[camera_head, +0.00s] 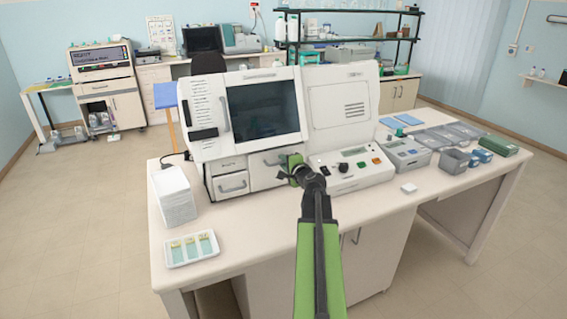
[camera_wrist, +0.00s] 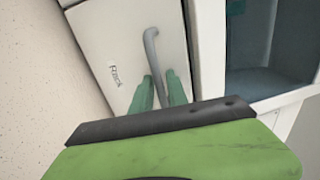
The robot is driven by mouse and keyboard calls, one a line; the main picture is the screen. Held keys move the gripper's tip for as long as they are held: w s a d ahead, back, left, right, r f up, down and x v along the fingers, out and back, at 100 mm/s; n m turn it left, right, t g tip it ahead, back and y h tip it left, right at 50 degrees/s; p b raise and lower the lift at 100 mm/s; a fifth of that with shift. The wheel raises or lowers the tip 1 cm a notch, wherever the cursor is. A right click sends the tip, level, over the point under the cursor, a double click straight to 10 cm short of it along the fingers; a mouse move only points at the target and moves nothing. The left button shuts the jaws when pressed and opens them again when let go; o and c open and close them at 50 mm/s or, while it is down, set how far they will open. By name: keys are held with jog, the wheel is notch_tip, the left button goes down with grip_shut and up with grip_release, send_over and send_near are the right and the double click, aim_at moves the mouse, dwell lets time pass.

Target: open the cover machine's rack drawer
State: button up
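The cover machine (camera_head: 207,112) is a white bench unit with a dark window. Its rack drawer (camera_head: 262,179) is the wide white front low on the machine, right of two smaller drawers. It looks shut. In the wrist view the drawer front (camera_wrist: 113,42) carries a "Rack" label and a grey bar handle (camera_wrist: 150,52). My gripper (camera_head: 291,164) is at the drawer's right side and hides part of the front and handle. In the wrist view my gripper's two green fingers (camera_wrist: 159,76) are apart, with one end of the handle between them. Whether they touch it is unclear.
A control panel (camera_head: 352,169) with knobs stands just right of my gripper. A white stack (camera_head: 175,196) and a tray of slide racks (camera_head: 192,248) are on the bench's left. The bench top (camera_head: 255,222) before the drawer is clear.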

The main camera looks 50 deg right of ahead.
jog(key=shift+d, duration=0.1)
jog(key=c, duration=0.4)
grip_shut()
jog(key=shift+s, duration=0.1)
dwell(0.7)
jog(key=shift+d, duration=0.2)
jog(key=shift+s+a, duration=0.1)
jog(key=shift+a, duration=0.05)
